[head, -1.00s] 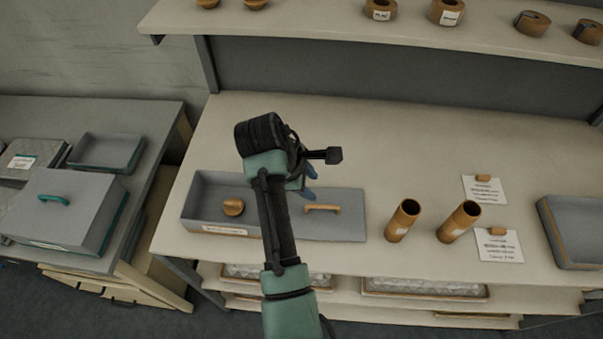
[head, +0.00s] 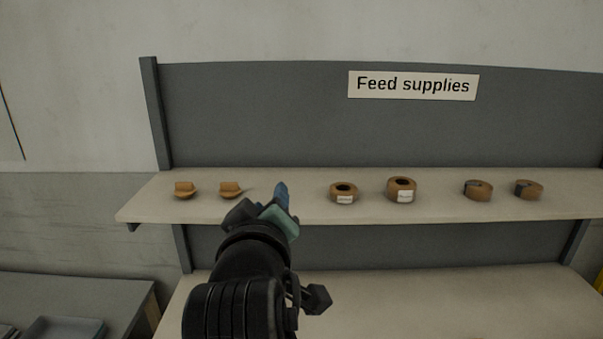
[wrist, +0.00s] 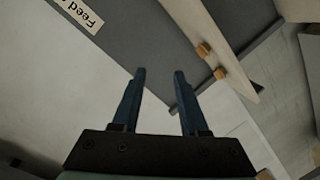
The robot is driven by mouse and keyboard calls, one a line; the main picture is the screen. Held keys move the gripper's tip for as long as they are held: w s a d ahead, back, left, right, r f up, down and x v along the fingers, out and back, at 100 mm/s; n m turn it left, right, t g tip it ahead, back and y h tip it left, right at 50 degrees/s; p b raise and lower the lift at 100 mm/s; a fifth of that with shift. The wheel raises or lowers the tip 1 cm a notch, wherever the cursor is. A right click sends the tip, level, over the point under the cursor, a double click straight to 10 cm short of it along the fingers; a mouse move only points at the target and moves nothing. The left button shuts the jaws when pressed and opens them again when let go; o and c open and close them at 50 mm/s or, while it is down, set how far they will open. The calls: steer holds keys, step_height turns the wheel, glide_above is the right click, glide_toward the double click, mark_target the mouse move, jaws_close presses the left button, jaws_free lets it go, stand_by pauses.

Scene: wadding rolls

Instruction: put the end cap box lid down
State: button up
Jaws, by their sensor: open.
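The end cap box and its lid are not in view now in either camera. My gripper (head: 281,194) is raised in front of the upper shelf, seen from behind in the head view. In the wrist view its two blue fingers (wrist: 160,76) are apart, with nothing between them. Two small tan end caps, one left (head: 184,190) and one right (head: 230,188), sit on the left part of the shelf. They also show beyond the fingers in the wrist view (wrist: 203,49).
The upper shelf (head: 285,209) also holds two tan rolls with white labels (head: 402,190) and two dark-banded rolls (head: 478,190). A "Feed supplies" sign (head: 412,86) is on the grey back panel. The visible strip of worktop (head: 450,300) below looks clear. A side table (head: 80,292) stands at left.

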steer(key=s+d+r+m+t, duration=0.2)
steer(key=s+r+m+t, duration=0.2)
steer(key=s+r, duration=0.5)
steer(key=s+d+r+m+t, duration=0.2)
steer(key=s+r+m+t, duration=0.2)
steer(key=r, duration=1.1)
steer(key=s+t, duration=0.3)
steer(key=s, duration=0.2)
steer(key=shift+d+r, duration=0.25)
steer(key=shift+d, duration=0.1)
